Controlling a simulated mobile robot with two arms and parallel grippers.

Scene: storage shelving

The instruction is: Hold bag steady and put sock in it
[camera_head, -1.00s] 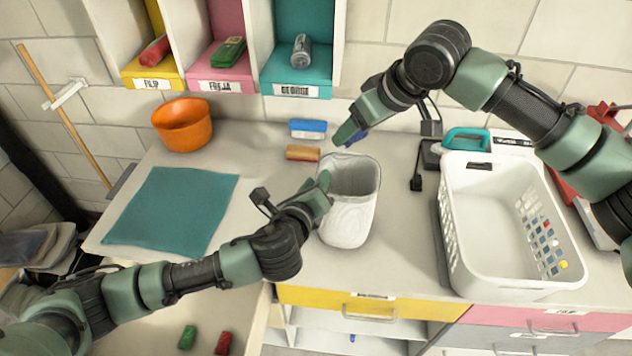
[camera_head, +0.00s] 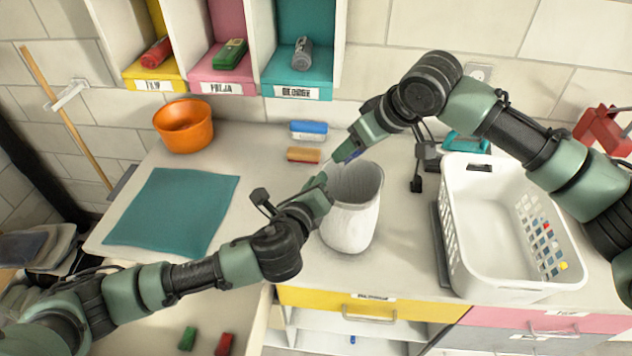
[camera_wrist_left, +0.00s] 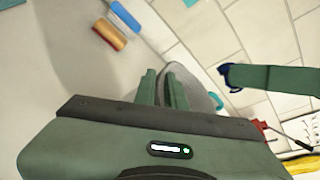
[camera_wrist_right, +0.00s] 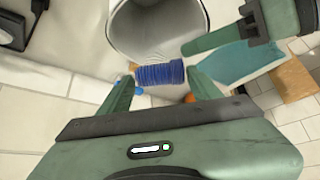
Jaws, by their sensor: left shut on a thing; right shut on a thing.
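The bag (camera_head: 349,225) is a pale, open-topped sack standing upright near the counter's front edge. It also shows in the left wrist view (camera_wrist_left: 208,97), and the right wrist view looks into its opening (camera_wrist_right: 150,25). My left gripper (camera_head: 325,184) is shut on the left side of its rim. My right gripper (camera_head: 341,157) is shut on the rolled, ribbed blue sock (camera_wrist_right: 160,74), at the back of the bag's mouth. In the head view the sock is mostly hidden by the fingers. The right wrist view shows it between the fingertips, overlapping the opening; its exact height is unclear.
A white laundry basket (camera_head: 475,285) stands right of the bag. Behind the bag lie a blue-and-white item (camera_head: 309,129) and a brown brush-like block (camera_head: 305,155). An orange bowl (camera_head: 184,128) and a teal cloth (camera_head: 172,212) are at the left. Labelled cubbies (camera_head: 297,85) hang above.

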